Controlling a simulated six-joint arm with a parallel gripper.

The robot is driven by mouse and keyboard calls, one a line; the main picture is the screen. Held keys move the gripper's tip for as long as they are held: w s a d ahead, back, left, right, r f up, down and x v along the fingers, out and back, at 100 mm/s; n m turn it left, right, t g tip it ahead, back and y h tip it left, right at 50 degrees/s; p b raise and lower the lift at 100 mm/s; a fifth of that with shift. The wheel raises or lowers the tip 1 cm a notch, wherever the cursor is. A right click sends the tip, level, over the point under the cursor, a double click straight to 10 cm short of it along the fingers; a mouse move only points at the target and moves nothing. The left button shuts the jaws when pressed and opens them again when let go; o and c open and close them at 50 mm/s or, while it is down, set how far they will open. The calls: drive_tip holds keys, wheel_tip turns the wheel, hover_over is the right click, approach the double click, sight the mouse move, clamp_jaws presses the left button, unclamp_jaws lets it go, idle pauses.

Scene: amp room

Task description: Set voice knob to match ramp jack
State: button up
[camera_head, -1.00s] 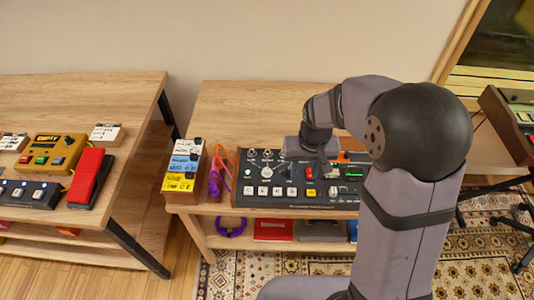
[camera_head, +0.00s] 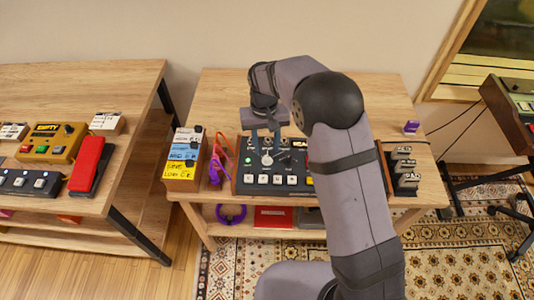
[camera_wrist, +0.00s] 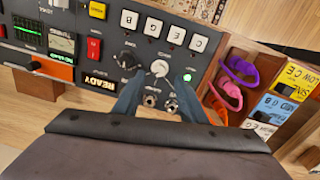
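A black control panel (camera_head: 268,189) lies on the middle table. In the wrist view it carries a silver knob (camera_wrist: 160,68) and, left of it, a black knob (camera_wrist: 127,60). Two round jacks, one (camera_wrist: 150,101) and another (camera_wrist: 172,106), sit close to the gripper base. Labels by the knobs are too small to read, so I cannot tell which is the voice knob or the ramp jack. My gripper (camera_wrist: 161,75) is open, its two blue-grey fingers on either side of the silver knob; contact is not clear. It also shows above the panel in the head view (camera_head: 266,142).
White lettered keys (camera_wrist: 154,27), a READY display (camera_wrist: 99,82) and a lit green lamp (camera_wrist: 176,62) are near the knobs. Orange and purple clips (camera_head: 217,165) and a labelled box (camera_head: 185,160) stand left of the panel. The table behind is mostly clear.

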sight(267, 158)
drive_tip(key=shift+d+f+p, duration=0.1)
drive_tip(key=shift+f+p, duration=0.55)
drive_tip(key=shift+f, duration=2.2)
drive_tip(key=shift+c, duration=0.4)
clamp_jaws()
